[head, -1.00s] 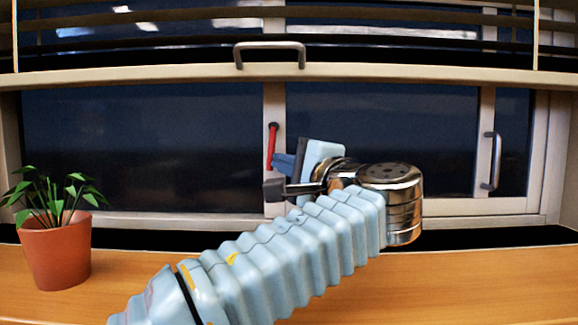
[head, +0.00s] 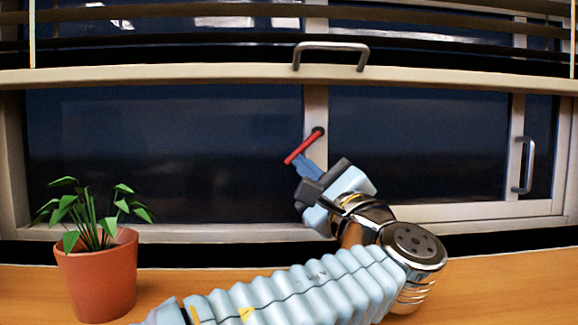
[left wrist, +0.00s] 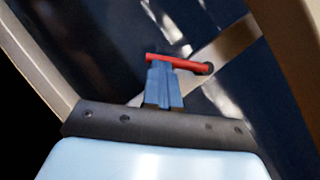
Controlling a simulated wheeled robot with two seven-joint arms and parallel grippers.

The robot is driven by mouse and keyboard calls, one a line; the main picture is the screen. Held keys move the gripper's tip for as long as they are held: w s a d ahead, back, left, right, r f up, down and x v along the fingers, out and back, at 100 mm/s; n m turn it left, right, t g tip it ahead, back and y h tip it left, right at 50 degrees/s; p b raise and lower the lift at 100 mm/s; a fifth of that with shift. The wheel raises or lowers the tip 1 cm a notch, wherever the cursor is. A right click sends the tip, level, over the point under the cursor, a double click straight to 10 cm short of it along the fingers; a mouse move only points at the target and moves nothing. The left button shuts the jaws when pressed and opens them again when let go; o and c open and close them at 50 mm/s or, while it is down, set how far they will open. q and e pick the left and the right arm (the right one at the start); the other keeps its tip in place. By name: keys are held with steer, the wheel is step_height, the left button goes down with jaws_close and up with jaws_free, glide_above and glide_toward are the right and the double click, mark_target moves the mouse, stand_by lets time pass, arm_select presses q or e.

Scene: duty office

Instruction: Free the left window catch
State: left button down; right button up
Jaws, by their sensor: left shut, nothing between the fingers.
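The left window catch is a red lever (head: 303,146) on a dark round pivot at the window's middle upright. It slants down and to the left from the pivot. My left gripper (head: 303,164) is shut, its blue fingers together with nothing between them, and its tips are at the lever's lower side. In the left wrist view the red lever (left wrist: 177,64) lies across the tips of the shut blue fingers (left wrist: 160,66). I cannot tell for certain whether they touch. My right gripper is in neither view.
A potted plant (head: 97,272) stands on the wooden sill at the left. A raised blind's bottom rail with a grey handle (head: 331,46) crosses above the lever. Another grey handle (head: 530,165) is on the right window frame. The sill's right end (head: 520,285) is clear.

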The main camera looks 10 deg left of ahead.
arm_select(q)
steer(key=shift+s+a+r+m+t, duration=0.1)
steer(key=shift+a+r+m+t, duration=0.15)
steer(key=shift+a+m, duration=0.2)
steer(key=shift+s+a+r+m+t, duration=0.1)
steer(key=shift+a+r+m+t, duration=0.15)
steer(key=shift+a+m, duration=0.15)
steer(key=shift+a+r, duration=0.1)
steer(key=shift+s, duration=0.1)
steer(key=s+d+f+b, duration=0.1)
steer(key=s+d, duration=0.8)
steer(key=s, duration=0.2)
steer(key=shift+s+d+f, duration=0.15)
steer(key=shift+f, duration=0.05)
